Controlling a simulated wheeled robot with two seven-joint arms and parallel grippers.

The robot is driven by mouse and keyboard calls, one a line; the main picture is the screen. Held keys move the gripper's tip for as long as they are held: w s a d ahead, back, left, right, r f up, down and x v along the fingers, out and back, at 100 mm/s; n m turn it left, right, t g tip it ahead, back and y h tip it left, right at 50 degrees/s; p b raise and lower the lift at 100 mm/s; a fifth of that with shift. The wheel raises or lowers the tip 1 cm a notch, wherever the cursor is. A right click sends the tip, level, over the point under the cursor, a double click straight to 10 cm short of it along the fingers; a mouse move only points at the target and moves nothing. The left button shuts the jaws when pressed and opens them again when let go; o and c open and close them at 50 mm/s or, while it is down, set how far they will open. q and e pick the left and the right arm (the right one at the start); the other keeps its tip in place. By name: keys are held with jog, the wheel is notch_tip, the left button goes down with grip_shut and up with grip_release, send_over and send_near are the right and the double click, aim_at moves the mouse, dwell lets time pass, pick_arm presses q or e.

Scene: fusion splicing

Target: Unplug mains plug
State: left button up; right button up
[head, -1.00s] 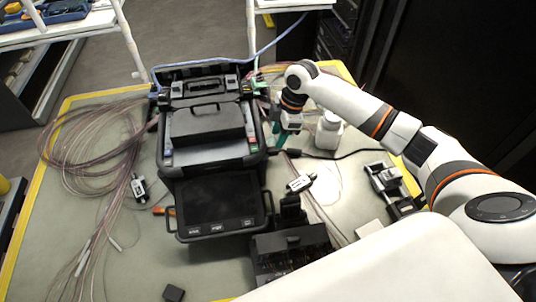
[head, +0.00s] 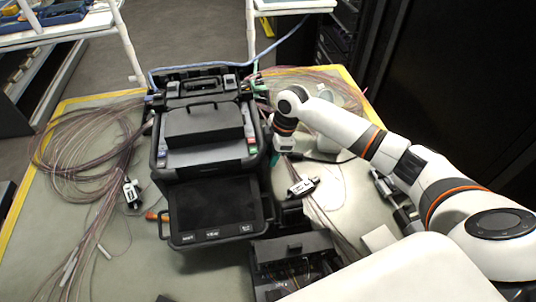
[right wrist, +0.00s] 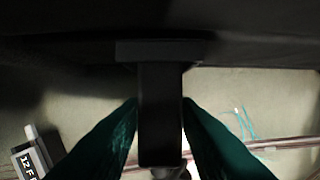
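The black mains plug (right wrist: 160,122) stands out from the dark side of the splicer, below a wider black piece, in the right wrist view. The two green fingers of my right gripper (right wrist: 160,102) lie along its left and right sides, and their tips appear to touch it. The plug still meets the dark housing; I see no gap there. In the head view my right gripper (head: 275,152) is low beside the right side of the black fusion splicer (head: 205,125), and it hides the plug. My left gripper is not in view.
A black cable (head: 335,161) runs right of my gripper. A black-and-white device (head: 303,187) and an open black box (head: 292,265) lie nearer. Coiled fibres (head: 75,150) cover the mat's left side. A blue cable (head: 215,65) passes behind the splicer.

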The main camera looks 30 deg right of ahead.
aim_at(283, 171)
grip_shut()
jog(key=shift+s+d, duration=0.1)
jog(key=shift+d, duration=0.35)
jog(key=shift+s+d+p, duration=0.15)
jog(key=shift+d+p, duration=0.1)
jog(key=shift+d, duration=0.25)
jog(key=shift+s+d+p, duration=0.15)
jog(key=shift+d+p, duration=0.05)
jog(key=shift+d, duration=0.3)
jog(key=shift+s+a+r+p, duration=0.1)
jog(key=shift+s+a+p, duration=0.05)
jog(key=shift+s+p, duration=0.7)
jog(key=shift+s+a+p, duration=0.1)
jog(key=shift+s+p, duration=0.6)
jog(key=shift+p, duration=0.25)
jog(key=shift+f+b, duration=0.3)
jog(key=shift+f, duration=0.55)
jog(key=shift+o, duration=2.2)
grip_release()
